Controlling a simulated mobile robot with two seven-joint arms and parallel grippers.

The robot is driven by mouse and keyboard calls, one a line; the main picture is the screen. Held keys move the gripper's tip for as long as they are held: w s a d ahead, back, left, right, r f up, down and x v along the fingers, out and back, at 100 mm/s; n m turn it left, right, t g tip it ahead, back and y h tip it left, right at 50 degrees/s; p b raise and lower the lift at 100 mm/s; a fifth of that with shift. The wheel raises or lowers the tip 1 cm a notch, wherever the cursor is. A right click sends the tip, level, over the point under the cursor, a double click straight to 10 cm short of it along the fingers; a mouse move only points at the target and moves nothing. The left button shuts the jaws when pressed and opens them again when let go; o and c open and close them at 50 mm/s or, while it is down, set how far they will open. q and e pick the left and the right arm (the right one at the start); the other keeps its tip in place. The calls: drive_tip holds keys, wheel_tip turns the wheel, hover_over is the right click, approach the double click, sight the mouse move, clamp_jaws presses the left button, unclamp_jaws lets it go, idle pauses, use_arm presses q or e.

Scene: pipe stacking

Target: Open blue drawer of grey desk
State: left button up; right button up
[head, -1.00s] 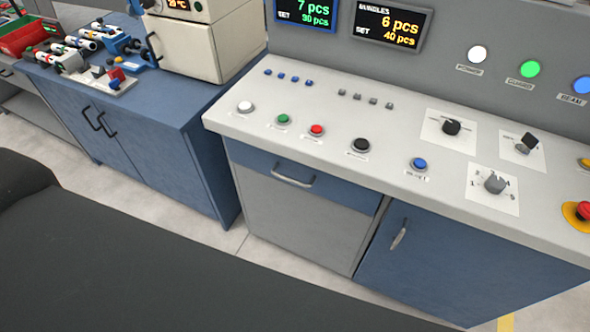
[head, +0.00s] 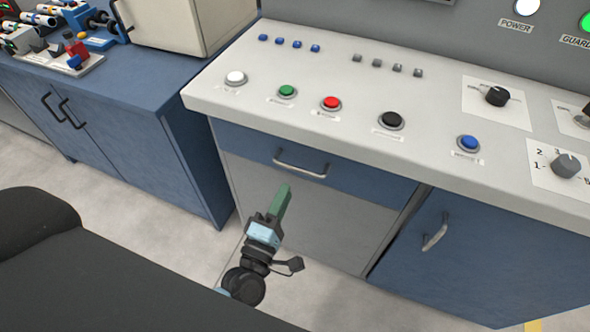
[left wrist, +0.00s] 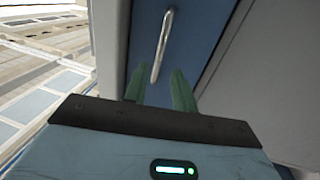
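The grey desk (head: 340,85) has a blue drawer (head: 355,176) under its top, and the drawer is shut. Its silver bar handle (head: 300,168) is on the drawer front. In the left wrist view the handle (left wrist: 161,45) runs nearly upright, ahead of my fingers. My left gripper (head: 284,190) is just below and in front of the handle, apart from it. In the left wrist view its two green fingers (left wrist: 159,88) are spread with nothing between them. My right gripper is in neither view.
Below the drawer is a grey panel (head: 310,220). A blue door (head: 475,255) with its own handle is to the right. A blue cabinet (head: 150,140) stands on the left. Buttons and knobs cover the desk top. Pale floor (head: 165,215) lies in front.

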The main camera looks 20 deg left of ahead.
sight(297, 168)
use_arm(q)
drive_tip(key=shift+w+d+r+p, duration=0.15)
drive_tip(key=shift+w+r, duration=0.1)
drive_tip(key=shift+w, duration=1.05)
drive_tip(key=shift+w+r+p, duration=0.15)
drive_tip(key=shift+w+r, duration=0.15)
drive_tip(key=shift+w, duration=0.95)
drive_tip(key=shift+w+d+r+p, duration=0.15)
drive_tip(key=shift+w+r, duration=0.1)
drive_tip(key=shift+w, duration=1.05)
drive_tip(key=shift+a, duration=0.1)
drive_tip(key=shift+c, duration=0.5)
clamp_jaws()
